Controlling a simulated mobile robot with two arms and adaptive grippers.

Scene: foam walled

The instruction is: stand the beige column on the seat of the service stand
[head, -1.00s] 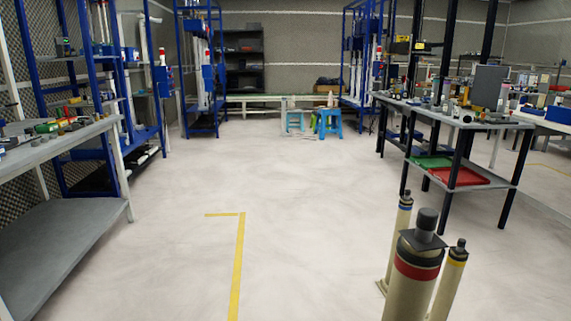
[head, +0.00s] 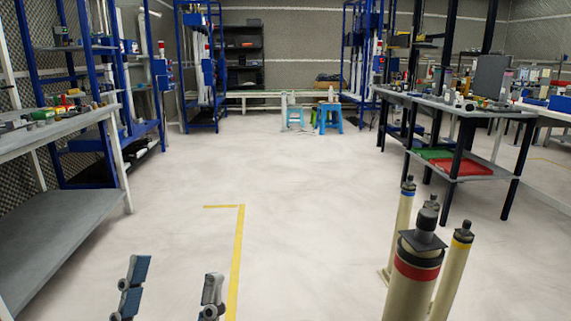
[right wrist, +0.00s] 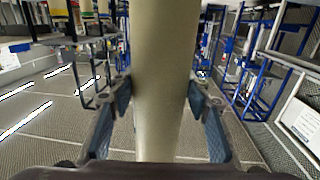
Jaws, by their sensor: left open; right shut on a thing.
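A beige column with a red band and dark cap (head: 414,285) stands upright in the lower right of the head view. My right gripper (right wrist: 158,98) is shut around a beige column (right wrist: 160,50) in the right wrist view; the red-banded one appears to be this column. Its lower end is hidden. Just behind it are a blue-banded column (head: 401,225), a yellow-banded column (head: 453,275) and a partly hidden dark-capped one (head: 432,203). I cannot make out the stand's seat. My left gripper (head: 170,290) is open and empty at the bottom of the head view.
A grey workbench (head: 60,235) runs along the left. A table with black legs (head: 466,113) stands on the right, with red (head: 462,168) and green trays below. Blue stools (head: 330,118) are at the back. The middle floor, with a yellow line (head: 237,255), is clear.

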